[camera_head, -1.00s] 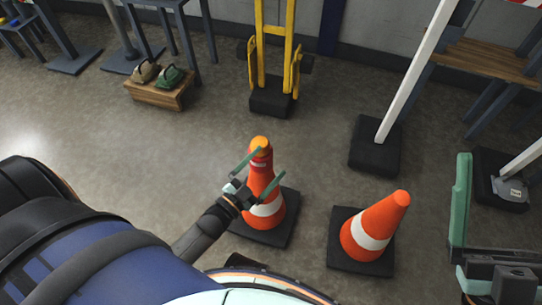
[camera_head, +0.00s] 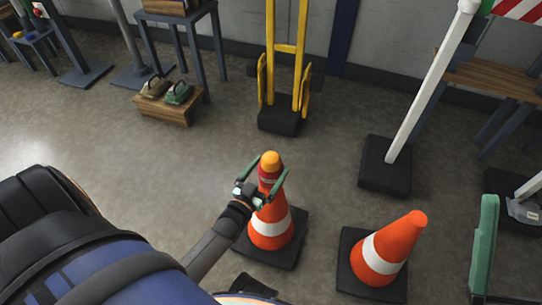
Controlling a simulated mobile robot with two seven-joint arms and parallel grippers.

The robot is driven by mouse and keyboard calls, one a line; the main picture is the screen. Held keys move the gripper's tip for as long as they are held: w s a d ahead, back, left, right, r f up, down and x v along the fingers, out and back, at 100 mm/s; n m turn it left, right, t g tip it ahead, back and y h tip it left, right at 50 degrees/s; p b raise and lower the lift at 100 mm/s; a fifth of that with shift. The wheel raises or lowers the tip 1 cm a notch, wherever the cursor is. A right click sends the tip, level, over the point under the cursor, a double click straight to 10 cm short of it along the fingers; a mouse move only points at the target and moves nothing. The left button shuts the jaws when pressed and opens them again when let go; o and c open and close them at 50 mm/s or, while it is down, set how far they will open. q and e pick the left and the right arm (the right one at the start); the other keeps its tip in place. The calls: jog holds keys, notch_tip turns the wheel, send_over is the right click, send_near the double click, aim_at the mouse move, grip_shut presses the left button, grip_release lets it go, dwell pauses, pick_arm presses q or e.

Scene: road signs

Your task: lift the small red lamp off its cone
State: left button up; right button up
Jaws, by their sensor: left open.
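The small lamp (camera_head: 270,161) has an orange-yellow dome on a red body and sits on top of the left orange-and-white cone (camera_head: 270,232). The cone stands upright on a black square base. My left gripper (camera_head: 274,165) is open, with one green finger on each side of the lamp. Its palm hides part of the cone's upper left side. I cannot tell whether the fingers touch the lamp. One green finger of my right gripper (camera_head: 484,245) shows at the lower right, with the rest cut off, away from the lamp.
A second orange-and-white cone (camera_head: 384,252) stands to the right on its black base. A yellow hand truck (camera_head: 285,75), a white post (camera_head: 432,85) on a black foot and a low wooden box (camera_head: 165,110) stand farther back. Floor between them is clear.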

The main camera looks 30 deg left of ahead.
pick_arm(q)
jog(key=w+b, duration=0.1)
jog(key=w, duration=0.2)
jog(key=shift+f, duration=0.15)
jog(key=shift+w, duration=0.45)
jog(key=c, duration=1.3)
jog(key=shift+c, duration=0.4)
pick_arm(e)
jog(key=shift+a+f, duration=0.1)
jog(key=shift+f, duration=0.85)
pick_arm(q)
jog(key=shift+r, duration=0.25)
pick_arm(e)
jog(key=shift+r, duration=0.1)
